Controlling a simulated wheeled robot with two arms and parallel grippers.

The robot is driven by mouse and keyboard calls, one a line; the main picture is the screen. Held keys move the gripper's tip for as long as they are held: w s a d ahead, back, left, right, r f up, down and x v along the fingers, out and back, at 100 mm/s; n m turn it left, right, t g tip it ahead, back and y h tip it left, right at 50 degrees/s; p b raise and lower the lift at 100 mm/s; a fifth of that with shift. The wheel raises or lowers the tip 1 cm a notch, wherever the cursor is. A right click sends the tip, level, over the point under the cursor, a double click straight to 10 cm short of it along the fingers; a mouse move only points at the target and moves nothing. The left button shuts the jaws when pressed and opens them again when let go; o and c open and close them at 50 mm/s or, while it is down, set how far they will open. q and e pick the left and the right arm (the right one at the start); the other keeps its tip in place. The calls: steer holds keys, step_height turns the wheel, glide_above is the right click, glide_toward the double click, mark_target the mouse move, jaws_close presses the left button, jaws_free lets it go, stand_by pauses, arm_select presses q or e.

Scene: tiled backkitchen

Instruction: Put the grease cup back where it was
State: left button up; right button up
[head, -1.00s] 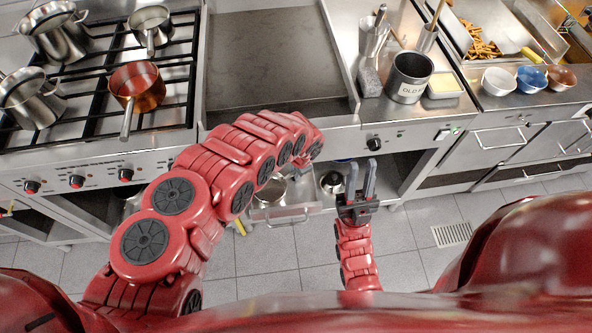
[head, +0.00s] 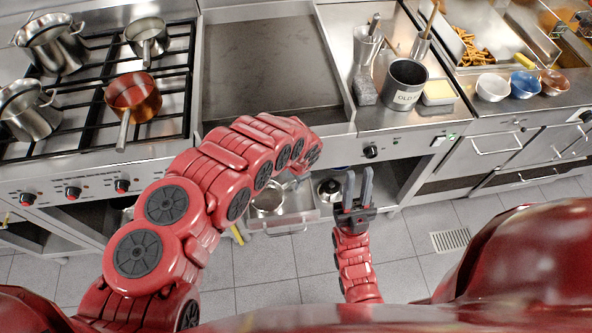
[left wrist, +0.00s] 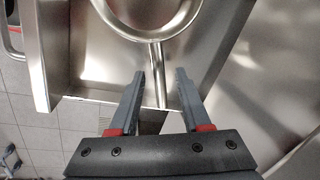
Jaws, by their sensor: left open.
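A round steel vessel with a straight handle, which looks like the grease cup (head: 265,203), sits in the pulled-out tray (head: 285,223) below the griddle. In the left wrist view its rim and handle (left wrist: 157,65) show close up, inside the metal tray (left wrist: 85,60). My left gripper (left wrist: 159,78) is open, with the end of the handle between its fingers; I see no clear contact. In the head view the left fingers are mostly hidden behind my left arm. My right gripper (head: 359,180) is open and empty, over the floor to the right of the tray.
A lidded metal pot (head: 329,190) stands on the low shelf right of the tray. Above is the griddle (head: 270,75); left is the stove with pots and a copper pan (head: 133,97). A grey labelled bin (head: 405,86) stands on the right counter.

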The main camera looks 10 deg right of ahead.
arm_select(q)
step_height(320, 180, up, 11)
steer(key=s+p, duration=0.2)
steer(key=shift+d+f, duration=0.15)
steer(key=shift+d, duration=0.25)
steer(key=shift+f, duration=0.1)
stand_by(0.3)
